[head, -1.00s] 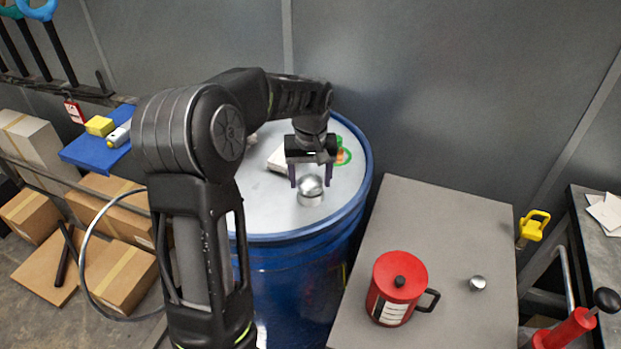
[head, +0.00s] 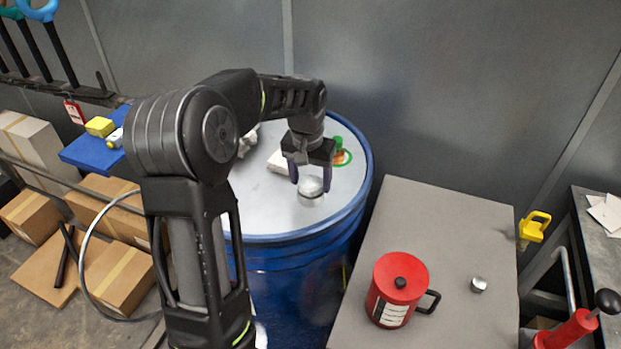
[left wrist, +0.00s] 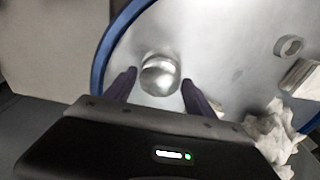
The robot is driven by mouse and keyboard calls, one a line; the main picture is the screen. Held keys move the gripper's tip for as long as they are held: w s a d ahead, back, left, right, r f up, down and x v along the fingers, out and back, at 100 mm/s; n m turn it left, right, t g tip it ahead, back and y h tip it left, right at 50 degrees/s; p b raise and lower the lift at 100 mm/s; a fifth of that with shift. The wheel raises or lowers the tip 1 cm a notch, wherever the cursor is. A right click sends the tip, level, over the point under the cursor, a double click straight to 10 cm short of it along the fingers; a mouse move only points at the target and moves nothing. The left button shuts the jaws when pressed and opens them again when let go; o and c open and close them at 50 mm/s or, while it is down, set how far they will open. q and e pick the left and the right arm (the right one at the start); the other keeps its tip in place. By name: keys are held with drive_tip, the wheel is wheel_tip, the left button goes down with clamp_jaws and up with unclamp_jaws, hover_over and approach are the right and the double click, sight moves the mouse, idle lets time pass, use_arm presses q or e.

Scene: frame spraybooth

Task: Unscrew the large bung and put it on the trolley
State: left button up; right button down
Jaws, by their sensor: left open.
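The large bung (head: 311,188) is a silvery metal cap on the grey lid of the blue drum (head: 350,219). It also shows in the left wrist view (left wrist: 160,75), between and just beyond the fingertips. My left gripper (head: 311,182) is over the bung with its purple fingers spread to either side of it. In the left wrist view the left gripper (left wrist: 157,82) is open, with a gap between each finger and the bung. The trolley (head: 445,240) has a flat grey top and stands right of the drum. My right gripper is not in view.
A red can (head: 398,290) with a black handle and a small silvery cap (head: 478,284) stand on the trolley. The trolley's back part is clear. A white crumpled rag (left wrist: 275,138) and a ring (left wrist: 288,46) lie on the drum lid. Cardboard boxes (head: 118,275) are at left.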

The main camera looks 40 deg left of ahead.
use_arm(q)
drive_tip(key=m, duration=0.4)
drive_tip(key=shift+a+h, duration=0.1)
drive_tip(key=shift+h, duration=0.2)
drive_tip(key=shift+m, duration=0.3)
drive_tip(key=m, duration=0.4)
drive_tip(key=shift+m+h, duration=0.3)
drive_tip(key=shift+m, duration=0.1)
drive_tip(key=m, duration=0.4)
drive_tip(key=shift+g, duration=0.3)
